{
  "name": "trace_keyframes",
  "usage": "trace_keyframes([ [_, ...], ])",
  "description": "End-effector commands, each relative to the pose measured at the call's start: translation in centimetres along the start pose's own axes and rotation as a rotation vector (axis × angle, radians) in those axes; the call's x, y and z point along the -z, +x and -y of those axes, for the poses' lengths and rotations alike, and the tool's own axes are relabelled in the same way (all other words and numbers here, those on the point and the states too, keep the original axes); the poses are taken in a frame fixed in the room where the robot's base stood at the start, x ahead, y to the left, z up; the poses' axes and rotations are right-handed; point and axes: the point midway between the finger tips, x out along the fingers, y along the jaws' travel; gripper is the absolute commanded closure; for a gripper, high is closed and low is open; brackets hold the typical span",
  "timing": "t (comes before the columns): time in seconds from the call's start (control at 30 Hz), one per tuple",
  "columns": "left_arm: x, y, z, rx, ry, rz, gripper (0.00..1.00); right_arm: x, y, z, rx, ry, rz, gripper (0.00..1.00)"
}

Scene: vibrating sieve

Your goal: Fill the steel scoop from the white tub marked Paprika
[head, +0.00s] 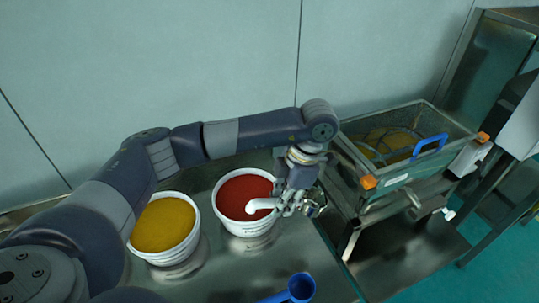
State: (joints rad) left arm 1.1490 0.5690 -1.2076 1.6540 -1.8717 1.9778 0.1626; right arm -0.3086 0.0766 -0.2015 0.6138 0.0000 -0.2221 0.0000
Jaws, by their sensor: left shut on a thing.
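The white tub with red powder (250,229) stands on the steel table; the writing on its front is too small to read surely. My left gripper (289,205) is at the tub's right rim, shut on the steel scoop. The scoop's white, bent handle (262,204) sticks out to the left over the red powder. Its steel bowl (316,206) shows partly on the right of the gripper, outside the tub; whether it holds powder is hidden. My right gripper is not in view.
A second white tub with yellow powder (162,257) stands left of the red one. A blue scoop (299,288) lies at the front of the table. The sieve machine (398,183), with yellow material and a blue handle, stands on the right. A wall closes the back.

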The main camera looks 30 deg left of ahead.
Motion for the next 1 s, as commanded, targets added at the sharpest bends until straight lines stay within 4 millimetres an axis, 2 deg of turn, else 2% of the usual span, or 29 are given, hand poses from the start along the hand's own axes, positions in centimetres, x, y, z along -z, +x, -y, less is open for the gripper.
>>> trace_keyframes([
  [0.03,0.0,-1.1,-0.7,0.042,-0.143,-0.019,1.0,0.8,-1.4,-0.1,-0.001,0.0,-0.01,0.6],
  [0.2,-0.3,-2.0,-2.8,0.223,-0.688,-0.079,1.0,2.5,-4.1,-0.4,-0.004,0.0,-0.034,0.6],
  [0.4,-0.2,-2.6,-5.6,0.476,-1.324,-0.132,1.0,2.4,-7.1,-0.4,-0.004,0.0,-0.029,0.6],
  [0.6,0.4,-2.5,-8.2,0.743,-1.876,-0.144,1.0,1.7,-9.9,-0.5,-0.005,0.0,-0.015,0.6],
  [0.8,0.8,-2.0,-10.0,0.945,-2.234,-0.121,1.0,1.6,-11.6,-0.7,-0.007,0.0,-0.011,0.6],
  [1.0,0.9,-1.6,-10.7,1.027,-2.367,-0.104,1.0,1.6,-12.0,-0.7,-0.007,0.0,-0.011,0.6],
])
